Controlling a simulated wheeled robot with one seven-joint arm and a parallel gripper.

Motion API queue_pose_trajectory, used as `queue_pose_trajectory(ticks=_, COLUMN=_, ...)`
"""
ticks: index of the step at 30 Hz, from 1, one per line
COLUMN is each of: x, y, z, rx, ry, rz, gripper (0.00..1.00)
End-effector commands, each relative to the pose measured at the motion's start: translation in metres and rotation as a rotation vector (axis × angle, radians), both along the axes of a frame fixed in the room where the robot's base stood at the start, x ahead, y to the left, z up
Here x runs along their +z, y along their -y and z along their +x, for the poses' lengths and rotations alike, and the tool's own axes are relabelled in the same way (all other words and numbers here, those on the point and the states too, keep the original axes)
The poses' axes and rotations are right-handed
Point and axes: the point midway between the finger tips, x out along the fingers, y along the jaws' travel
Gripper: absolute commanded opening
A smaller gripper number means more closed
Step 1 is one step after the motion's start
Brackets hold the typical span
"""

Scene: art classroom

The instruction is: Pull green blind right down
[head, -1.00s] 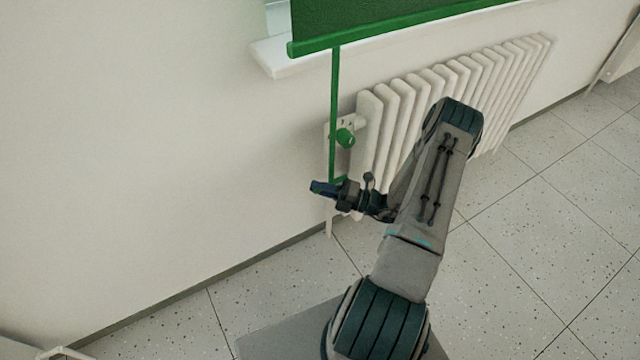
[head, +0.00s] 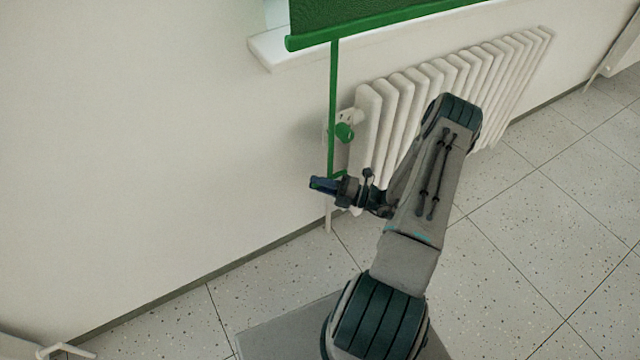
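The green blind (head: 350,14) hangs at the top of the view, its bottom bar (head: 390,23) just above the white window sill. A green pull strap (head: 333,105) hangs straight down from the bar, with a short crosspiece (head: 340,174) at its lower end. My gripper (head: 318,184) is at the lower end of the strap, pointing left. Its fingers overlap the strap's end in the picture. They are small and seen from the side, so I cannot tell whether they are closed on it.
A white radiator (head: 450,95) with a green valve knob (head: 344,132) stands against the wall right behind the strap and close to my arm. The white sill (head: 268,50) juts out below the blind. The speckled tiled floor (head: 530,220) is clear at right.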

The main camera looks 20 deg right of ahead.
Motion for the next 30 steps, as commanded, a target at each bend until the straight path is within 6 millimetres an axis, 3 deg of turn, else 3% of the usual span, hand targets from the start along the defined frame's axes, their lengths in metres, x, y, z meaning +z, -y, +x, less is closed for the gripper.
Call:
queue_pose_trajectory(ticks=8, x=-0.002, y=0.018, z=-0.013, rx=-0.004, ry=0.001, rz=0.000, gripper=0.23)
queue_pose_trajectory(ticks=21, x=-0.016, y=0.091, z=-0.071, rx=-0.003, ry=0.000, rz=-0.001, gripper=0.23)
queue_pose_trajectory(ticks=30, x=-0.019, y=0.108, z=-0.084, rx=0.000, ry=0.000, rz=0.000, gripper=0.23)
